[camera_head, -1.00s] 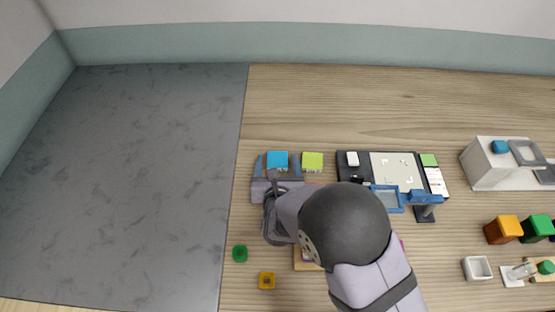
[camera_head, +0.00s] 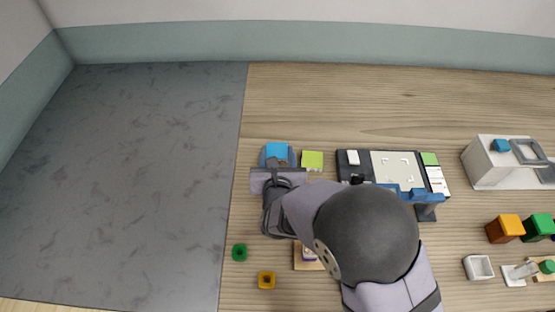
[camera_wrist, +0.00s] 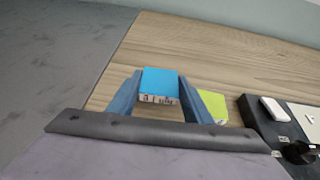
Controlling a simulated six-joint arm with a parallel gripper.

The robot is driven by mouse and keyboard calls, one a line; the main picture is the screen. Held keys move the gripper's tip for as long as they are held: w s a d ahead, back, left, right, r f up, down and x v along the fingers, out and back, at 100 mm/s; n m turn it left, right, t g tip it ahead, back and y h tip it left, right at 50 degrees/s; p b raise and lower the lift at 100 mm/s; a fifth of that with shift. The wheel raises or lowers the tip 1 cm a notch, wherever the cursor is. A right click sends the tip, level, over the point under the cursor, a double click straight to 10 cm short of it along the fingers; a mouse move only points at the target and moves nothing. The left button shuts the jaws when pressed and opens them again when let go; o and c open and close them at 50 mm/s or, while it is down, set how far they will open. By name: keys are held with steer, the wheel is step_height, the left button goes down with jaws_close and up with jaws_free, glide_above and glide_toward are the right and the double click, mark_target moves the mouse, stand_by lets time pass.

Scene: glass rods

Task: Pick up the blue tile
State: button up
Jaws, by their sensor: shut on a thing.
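The blue tile (camera_wrist: 159,83) has a bright blue top and a pale front side with dark markings. In the wrist view it sits between the two blue-grey fingers of my gripper (camera_wrist: 160,100), which are shut on it from left and right. In the head view the blue tile (camera_head: 277,150) shows at the far end of my gripper (camera_head: 278,160). My arm hides part of the table below it. I cannot tell whether the tile is clear of the table.
A yellow-green tile (camera_head: 312,160) lies close to the right of my gripper. A dark board with a pale panel (camera_head: 395,167) is farther right. The table behind is clear.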

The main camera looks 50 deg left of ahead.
mark_target(278, 156)
step_height(278, 156, up, 7)
steer(key=shift+f+b, duration=0.15)
steer(key=shift+b, duration=0.2)
